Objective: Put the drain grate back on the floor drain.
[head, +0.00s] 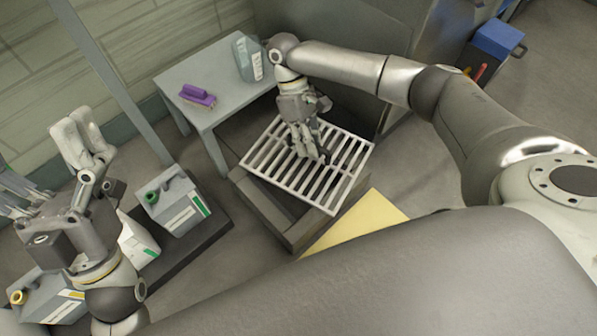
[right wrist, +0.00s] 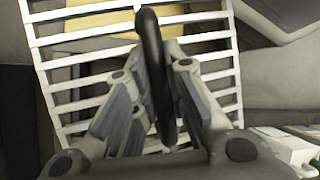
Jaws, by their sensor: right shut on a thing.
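The drain grate (head: 345,185) is a white slatted panel in the head view, and its bars fill much of the right wrist view (right wrist: 85,48). It lies over the dark square frame of the floor drain (head: 262,208), turned and offset to the right, with part of the opening showing. Whether it touches the frame is unclear. My right gripper (head: 312,155) is above the grate, shut on a dark upright loop (right wrist: 152,60) that looks like its handle. My left gripper (head: 78,135) points up at the left, empty, with its fingers apart.
Several jugs (head: 172,205) stand on a dark tray (head: 222,225) at left. A yellow mat (head: 365,222) lies front right. A blue bin (head: 490,45) is back right.

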